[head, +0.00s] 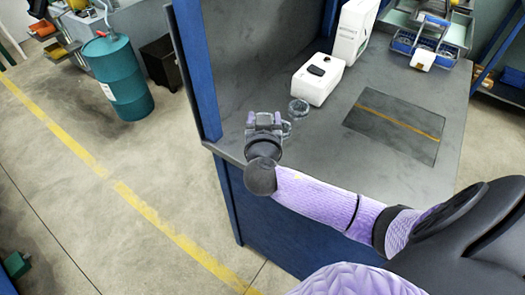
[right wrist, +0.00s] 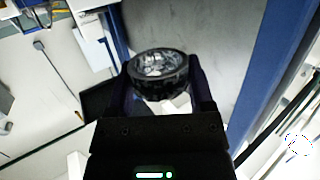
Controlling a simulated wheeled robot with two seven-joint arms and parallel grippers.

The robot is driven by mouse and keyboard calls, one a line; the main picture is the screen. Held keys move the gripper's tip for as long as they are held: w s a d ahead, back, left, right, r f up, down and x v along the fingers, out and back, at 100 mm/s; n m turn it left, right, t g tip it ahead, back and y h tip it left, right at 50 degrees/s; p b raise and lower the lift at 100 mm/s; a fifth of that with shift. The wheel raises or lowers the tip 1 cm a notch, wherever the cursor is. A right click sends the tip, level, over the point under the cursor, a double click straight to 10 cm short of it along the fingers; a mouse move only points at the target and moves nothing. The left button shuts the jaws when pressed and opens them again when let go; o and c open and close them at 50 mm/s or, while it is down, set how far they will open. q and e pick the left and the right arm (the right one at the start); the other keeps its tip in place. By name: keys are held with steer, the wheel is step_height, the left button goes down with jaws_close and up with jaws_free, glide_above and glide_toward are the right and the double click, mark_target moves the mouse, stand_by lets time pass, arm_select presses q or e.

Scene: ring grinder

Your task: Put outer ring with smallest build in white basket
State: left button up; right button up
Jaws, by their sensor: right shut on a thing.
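My right gripper (head: 268,122) is over the near left corner of the grey workbench top. It is shut on a dark metal ring (right wrist: 160,72), which shows between its two fingers in the right wrist view. In the head view the gripper hides much of the held ring. Another round metal ring (head: 298,107) is on the bench just right of the gripper, in front of a white box. I cannot clearly make out a white basket in either view. My left gripper is not in view.
A white box (head: 318,79) with a black top piece and a taller white container (head: 355,28) stand behind. Blue baskets (head: 415,43) are at the back right. A dark mat (head: 395,122) lies on the bench. A blue post (head: 197,70) rises at the left edge.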

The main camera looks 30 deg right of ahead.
steer(key=shift+f, duration=0.1)
step_height(320, 180, down, 9)
steer(key=b, duration=0.4)
steer(key=shift+f, duration=0.35)
steer(key=shift+r, duration=0.1)
steer(key=shift+f, duration=0.2)
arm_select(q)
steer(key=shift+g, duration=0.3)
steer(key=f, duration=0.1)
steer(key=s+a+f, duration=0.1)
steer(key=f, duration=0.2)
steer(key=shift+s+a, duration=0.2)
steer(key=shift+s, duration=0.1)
arm_select(e)
steer(key=o, duration=1.3)
steer(key=shift+r, duration=0.1)
